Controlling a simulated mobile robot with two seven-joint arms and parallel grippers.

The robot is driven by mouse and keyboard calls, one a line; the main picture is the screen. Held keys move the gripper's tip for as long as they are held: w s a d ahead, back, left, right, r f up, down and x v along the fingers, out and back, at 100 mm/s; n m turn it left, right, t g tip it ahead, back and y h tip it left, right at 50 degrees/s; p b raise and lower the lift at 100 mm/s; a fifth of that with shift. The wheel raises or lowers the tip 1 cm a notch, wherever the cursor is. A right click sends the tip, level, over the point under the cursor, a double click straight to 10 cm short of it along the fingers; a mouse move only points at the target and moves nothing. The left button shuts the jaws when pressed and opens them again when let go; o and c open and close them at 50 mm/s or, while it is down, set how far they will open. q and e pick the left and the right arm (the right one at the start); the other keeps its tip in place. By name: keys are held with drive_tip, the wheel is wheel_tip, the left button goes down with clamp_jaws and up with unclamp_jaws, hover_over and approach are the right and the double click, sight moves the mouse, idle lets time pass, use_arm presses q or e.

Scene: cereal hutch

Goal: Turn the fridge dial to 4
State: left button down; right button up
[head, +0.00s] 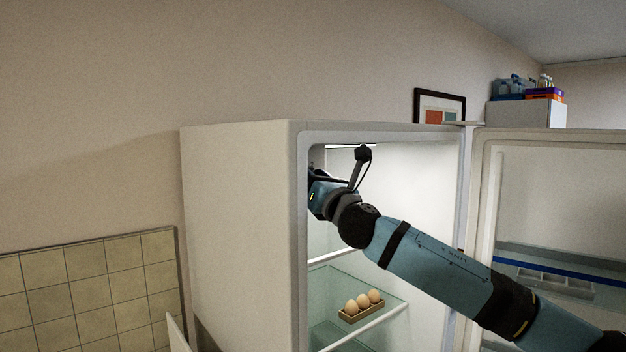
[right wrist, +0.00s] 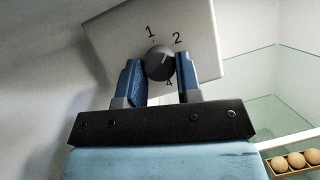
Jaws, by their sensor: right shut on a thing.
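The fridge dial (right wrist: 160,60) is a dark round knob on a pale panel (right wrist: 205,45) in the right wrist view. The numbers 1, 2 and 4 show around it; 3 is not readable. A light mark on the dial points to the upper right, roughly toward 2. My right gripper (right wrist: 159,72) is shut on the dial, with one blue finger on each side. In the head view my right arm reaches into the open fridge (head: 240,220); the fingers and dial are hidden behind its left wall. My left gripper is not in view.
Eggs in a small holder (head: 361,306) sit on a glass shelf (head: 330,290) below my right arm. The fridge door (head: 560,190) stands open on the right, with door shelves. A tiled panel (head: 90,290) is at the left.

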drive_tip(key=shift+s+a+m+t+h, duration=0.15)
drive_tip(key=shift+m+h, duration=0.7)
drive_tip(key=shift+m, duration=0.95)
drive_tip(key=shift+w+m+t+h, duration=0.15)
drive_tip(key=shift+m+h, duration=0.7)
drive_tip(key=shift+m, duration=0.95)
drive_tip(key=shift+s+r, duration=0.1)
drive_tip(key=o, duration=0.9)
drive_tip(key=shift+o, duration=0.2)
